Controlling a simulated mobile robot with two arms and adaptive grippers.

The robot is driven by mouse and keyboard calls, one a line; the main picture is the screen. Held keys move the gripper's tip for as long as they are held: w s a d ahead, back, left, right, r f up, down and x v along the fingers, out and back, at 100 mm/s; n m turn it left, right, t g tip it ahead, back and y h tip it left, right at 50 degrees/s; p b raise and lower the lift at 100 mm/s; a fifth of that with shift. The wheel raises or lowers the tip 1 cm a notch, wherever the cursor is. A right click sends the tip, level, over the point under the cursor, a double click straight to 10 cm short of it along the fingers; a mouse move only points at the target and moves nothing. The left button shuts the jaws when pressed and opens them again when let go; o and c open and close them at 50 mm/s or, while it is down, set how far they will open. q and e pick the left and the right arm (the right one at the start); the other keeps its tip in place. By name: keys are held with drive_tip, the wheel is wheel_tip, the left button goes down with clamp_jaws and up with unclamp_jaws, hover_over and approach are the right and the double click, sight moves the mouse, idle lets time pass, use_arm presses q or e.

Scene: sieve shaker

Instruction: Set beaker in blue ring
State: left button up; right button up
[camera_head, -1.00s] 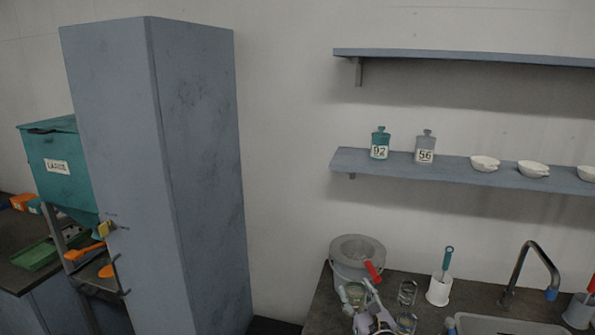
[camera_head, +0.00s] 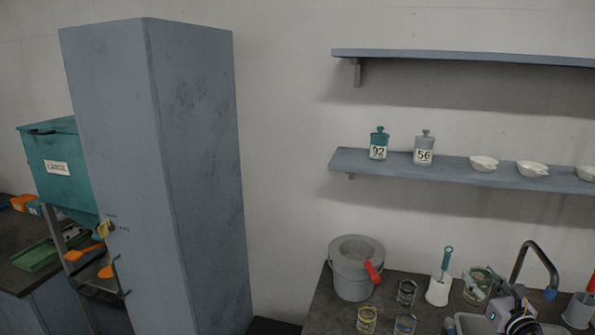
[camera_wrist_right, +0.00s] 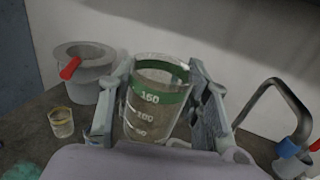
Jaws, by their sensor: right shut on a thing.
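A clear glass beaker with a green band and white volume marks (camera_wrist_right: 155,112) fills the middle of the right wrist view. My right gripper (camera_wrist_right: 160,78) is shut on it, with one finger on each side, and holds it upright. In the head view this beaker (camera_head: 477,282) is at the lower right, by the sink, partly hidden by my right gripper (camera_head: 494,292). It looks held above the counter. I cannot make out a blue ring in either view. My left gripper is not in view.
A grey bucket (camera_head: 355,268) with a red-handled tool stands at the counter's back left. A white holder with a brush (camera_head: 438,290) and the curved faucet (camera_head: 540,254) flank the held beaker.

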sight(477, 300)
drive_tip(key=shift+s+d+r+m+h, duration=0.8)
drive_tip(key=shift+s+d+r+h, duration=0.4)
drive_tip(key=shift+d+r, duration=3.05)
drive_tip(key=s+a+f+n+y, duration=0.15)
drive_tip(key=s+a+f, duration=0.3)
drive_tip(key=a, duration=0.45)
drive_tip(key=s+a+f+n+y, duration=0.1)
drive_tip(key=s+a+f+y, duration=0.15)
drive_tip(key=a+f, duration=0.45)
drive_tip(key=s+a+f+n+y, duration=0.15)
drive_tip(key=s+a+f, duration=0.25)
drive_tip(key=a, duration=0.6)
drive_tip(key=s+a+r+m+h, duration=0.1)
drive_tip(key=s+a+r+h, duration=0.2)
drive_tip(key=s, duration=0.5)
drive_tip(key=s+a+r+m+h, duration=0.1)
drive_tip(key=s+a+r+m, duration=0.15)
drive_tip(key=s+a, duration=0.5)
use_arm(q)
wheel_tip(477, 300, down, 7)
drive_tip(key=b, duration=0.7)
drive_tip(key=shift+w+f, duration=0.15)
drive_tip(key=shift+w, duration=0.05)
use_arm(e)
wheel_tip(477, 300, down, 7)
drive_tip(key=s+d, duration=0.1)
drive_tip(key=shift+d+n, duration=0.35)
drive_tip(key=shift+d, duration=0.05)
